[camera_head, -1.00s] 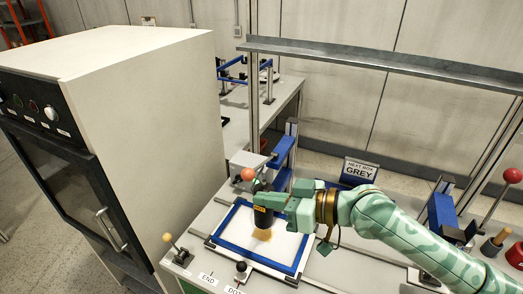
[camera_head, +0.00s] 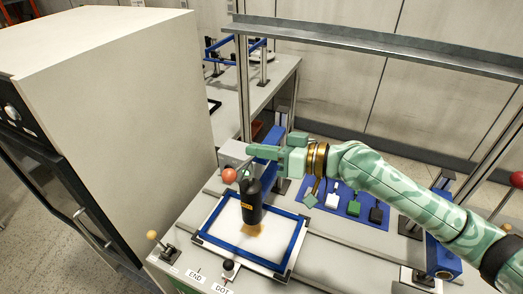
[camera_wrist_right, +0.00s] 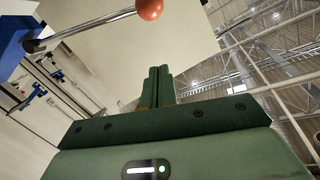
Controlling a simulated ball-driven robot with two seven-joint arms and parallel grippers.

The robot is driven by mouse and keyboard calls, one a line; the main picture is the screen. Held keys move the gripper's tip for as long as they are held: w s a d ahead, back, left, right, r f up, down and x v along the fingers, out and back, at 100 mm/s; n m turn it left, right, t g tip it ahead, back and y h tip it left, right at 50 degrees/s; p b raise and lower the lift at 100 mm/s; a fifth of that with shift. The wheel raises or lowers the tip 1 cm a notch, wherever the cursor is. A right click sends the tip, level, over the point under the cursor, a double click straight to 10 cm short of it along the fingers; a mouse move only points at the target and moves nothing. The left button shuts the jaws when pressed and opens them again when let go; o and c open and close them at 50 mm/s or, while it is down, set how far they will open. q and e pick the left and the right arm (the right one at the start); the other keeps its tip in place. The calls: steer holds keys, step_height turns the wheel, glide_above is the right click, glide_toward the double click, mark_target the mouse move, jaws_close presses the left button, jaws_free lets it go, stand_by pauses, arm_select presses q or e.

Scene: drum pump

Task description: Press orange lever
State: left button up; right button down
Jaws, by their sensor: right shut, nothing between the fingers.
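The orange lever has a round orange-red ball (camera_head: 229,175) on a thin rod, beside a grey box behind the blue-framed board. In the right wrist view the ball (camera_wrist_right: 149,9) is at the top edge, with its metal rod (camera_wrist_right: 90,28) running down left to a blue part. My right gripper (camera_head: 252,151) is shut and empty. In the head view its tips appear just above and right of the ball, with a visible gap. In the wrist view its closed fingers (camera_wrist_right: 159,84) are below the ball, apart from it. My left gripper is not in view.
A black cylindrical tool (camera_head: 251,207) with a bristly base stands on the white board in a blue frame (camera_head: 210,220). A yellow-knobbed lever (camera_head: 152,235) stands at the front left. A large cabinet (camera_head: 150,100) is to the left. A blue mat (camera_head: 372,220) holds several coloured pieces.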

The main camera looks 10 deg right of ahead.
mark_target(235, 171)
steer(key=a+f, duration=0.1)
steer(key=a, duration=0.1)
steer(key=w+a+f+p, duration=0.1)
steer(key=a, duration=0.1)
steer(key=w+a+f, duration=0.1)
steer(key=shift+w+a+f+p, duration=0.1)
steer(key=shift+a+f+p, duration=0.05)
steer(key=shift+a+p, duration=0.25)
steer(key=shift+s+d+f, duration=0.25)
steer(key=shift+s+f, duration=0.2)
steer(key=shift+w, duration=0.1)
